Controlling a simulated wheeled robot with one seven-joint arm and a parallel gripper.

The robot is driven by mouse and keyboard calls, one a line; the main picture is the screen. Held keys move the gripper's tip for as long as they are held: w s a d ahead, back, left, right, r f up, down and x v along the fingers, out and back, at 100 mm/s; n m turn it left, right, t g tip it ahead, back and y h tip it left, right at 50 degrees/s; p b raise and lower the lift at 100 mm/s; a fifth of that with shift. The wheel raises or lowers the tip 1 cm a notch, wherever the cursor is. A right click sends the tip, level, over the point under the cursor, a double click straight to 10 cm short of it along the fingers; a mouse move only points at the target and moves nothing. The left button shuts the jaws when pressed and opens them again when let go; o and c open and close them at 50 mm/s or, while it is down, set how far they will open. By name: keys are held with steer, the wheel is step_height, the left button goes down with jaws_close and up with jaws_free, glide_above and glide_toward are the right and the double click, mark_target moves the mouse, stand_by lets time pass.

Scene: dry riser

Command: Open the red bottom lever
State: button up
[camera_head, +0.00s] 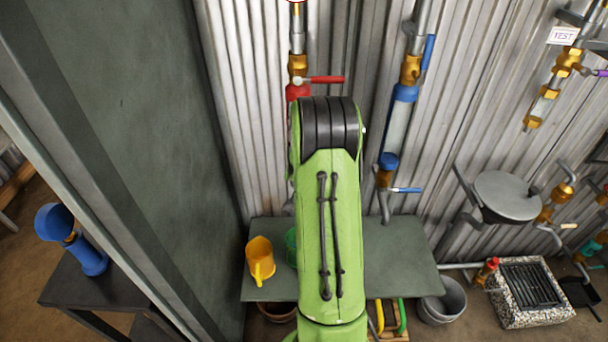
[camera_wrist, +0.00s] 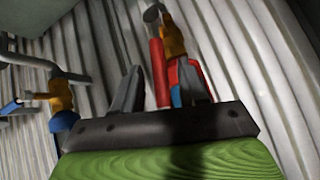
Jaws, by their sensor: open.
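The red bottom lever (camera_wrist: 158,75) shows in the wrist view as a long red bar, roughly along its pipe, beside a brass valve (camera_wrist: 173,36). My gripper (camera_wrist: 160,67) is open, and the lever appears between its two fingers in the picture. The distance and any contact cannot be told. The right finger partly covers the red pipe section (camera_wrist: 184,70). In the head view my green arm hides the bottom lever and my gripper. A red upper lever (camera_head: 327,79) sticks out to the right from a brass valve (camera_head: 298,66) above.
A blue pipe section (camera_head: 404,93) with an upper blue lever (camera_head: 428,53) and a lower blue lever (camera_head: 406,190) stands to the right. A green table (camera_head: 405,245) below holds a yellow jug (camera_head: 260,260). A grey-green wall (camera_head: 130,110) bounds the left side.

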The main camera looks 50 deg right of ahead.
steer(key=p+v, duration=0.1)
steer(key=v, duration=1.3)
